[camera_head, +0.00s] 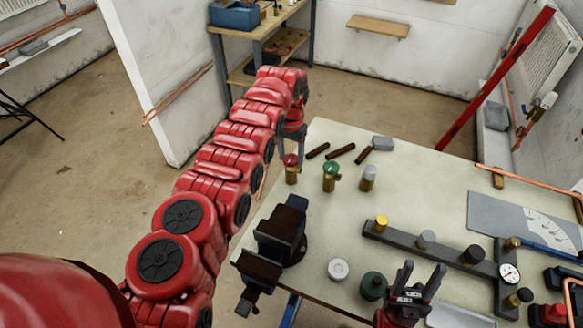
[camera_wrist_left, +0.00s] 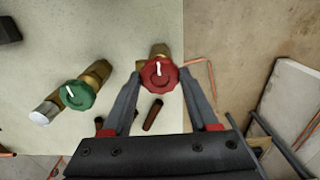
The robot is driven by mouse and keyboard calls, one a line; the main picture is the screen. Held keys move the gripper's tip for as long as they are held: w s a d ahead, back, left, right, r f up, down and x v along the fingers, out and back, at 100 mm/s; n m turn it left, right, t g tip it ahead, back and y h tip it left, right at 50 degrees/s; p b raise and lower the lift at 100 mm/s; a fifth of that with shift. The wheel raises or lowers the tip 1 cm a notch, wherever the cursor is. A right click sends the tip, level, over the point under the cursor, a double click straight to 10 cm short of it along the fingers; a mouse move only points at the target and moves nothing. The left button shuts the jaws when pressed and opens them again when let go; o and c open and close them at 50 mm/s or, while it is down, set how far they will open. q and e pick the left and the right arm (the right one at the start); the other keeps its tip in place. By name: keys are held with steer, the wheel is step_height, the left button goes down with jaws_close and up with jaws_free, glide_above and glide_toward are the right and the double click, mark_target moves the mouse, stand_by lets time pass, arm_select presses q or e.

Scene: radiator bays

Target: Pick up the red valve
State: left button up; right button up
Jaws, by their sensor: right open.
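The red valve (camera_head: 291,162), a brass body with a red knob, stands on the back left edge of the workbench. In the left wrist view the red valve (camera_wrist_left: 159,75) shows between the fingertips of my left gripper (camera_wrist_left: 160,80). The fingers are spread either side of the red knob, with small gaps, and do not appear shut on it. In the head view my left gripper (camera_head: 291,142) is partly hidden by my arm, just behind the valve. My right gripper (camera_head: 420,275) is open and empty over the bench's front.
A green valve (camera_head: 330,175) and a grey-capped valve (camera_head: 368,177) stand right of the red one. Dark rods (camera_head: 341,153) lie behind. A vice (camera_head: 281,240) sits at the bench's left edge. A manifold with a gauge (camera_head: 508,272) lies right.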

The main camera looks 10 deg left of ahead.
arm_select(q)
jaws_close()
steer(key=shift+r, duration=0.15)
steer(key=shift+r+p, duration=1.05)
steer(key=shift+r, duration=0.45)
